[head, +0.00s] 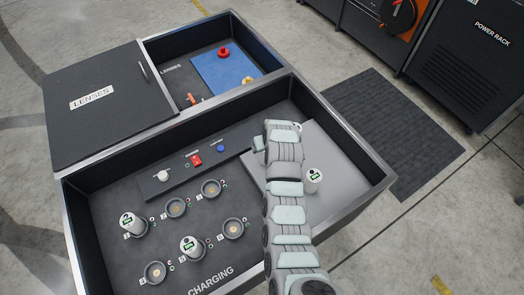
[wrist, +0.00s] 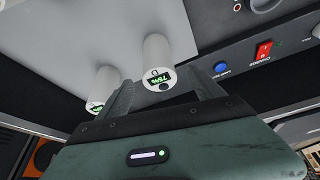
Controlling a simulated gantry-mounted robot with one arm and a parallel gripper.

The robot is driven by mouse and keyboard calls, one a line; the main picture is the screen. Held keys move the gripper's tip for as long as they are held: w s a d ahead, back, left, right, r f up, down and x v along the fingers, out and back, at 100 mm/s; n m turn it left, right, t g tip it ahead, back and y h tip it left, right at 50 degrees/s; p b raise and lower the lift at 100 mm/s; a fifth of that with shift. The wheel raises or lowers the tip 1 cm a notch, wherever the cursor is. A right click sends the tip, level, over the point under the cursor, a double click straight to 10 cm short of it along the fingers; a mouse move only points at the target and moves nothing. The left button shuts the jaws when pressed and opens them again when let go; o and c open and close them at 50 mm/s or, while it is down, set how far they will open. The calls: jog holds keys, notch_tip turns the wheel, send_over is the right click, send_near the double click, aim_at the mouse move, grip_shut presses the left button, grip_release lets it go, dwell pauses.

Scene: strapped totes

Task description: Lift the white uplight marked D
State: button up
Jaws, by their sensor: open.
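Two white cylindrical uplights stand on the grey plate (wrist: 135,22) in the wrist view. The nearer uplight (wrist: 157,52) shows a green 75% display and a letter too small to read surely. It appears between and beyond my open fingers. The other uplight (wrist: 103,80) is partly hidden behind the left finger. My gripper (wrist: 165,90) is open, and I see nothing held in it. In the head view my gripper (head: 281,136) is over the grey plate (head: 335,150), its fingers mostly hidden by my arm. A white uplight (head: 314,182) stands right of my arm.
Two more white uplights (head: 131,224) (head: 189,247) stand in charging sockets, with several empty sockets around. A strip holds a white knob (head: 162,176), red switch (head: 195,160) and blue button (head: 220,148). The tote walls (head: 345,125) rise around the plate. A LENSES lid (head: 100,115) lies left.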

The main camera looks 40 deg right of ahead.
jog(key=b+x, duration=0.1)
jog(key=x, duration=0.3)
jog(key=shift+d+f, duration=0.1)
jog(key=shift+f, duration=0.15)
jog(key=shift+s+b+x, duration=0.2)
jog(key=shift+b+x, duration=0.4)
jog(key=shift+x, duration=0.6)
jog(key=shift+s+b+x, duration=0.2)
jog(key=shift+b+x, duration=0.4)
jog(key=shift+x, duration=0.6)
jog(key=shift+b+x, duration=0.35)
jog(key=shift+x, duration=0.45)
jog(key=shift+c, duration=0.3)
grip_shut()
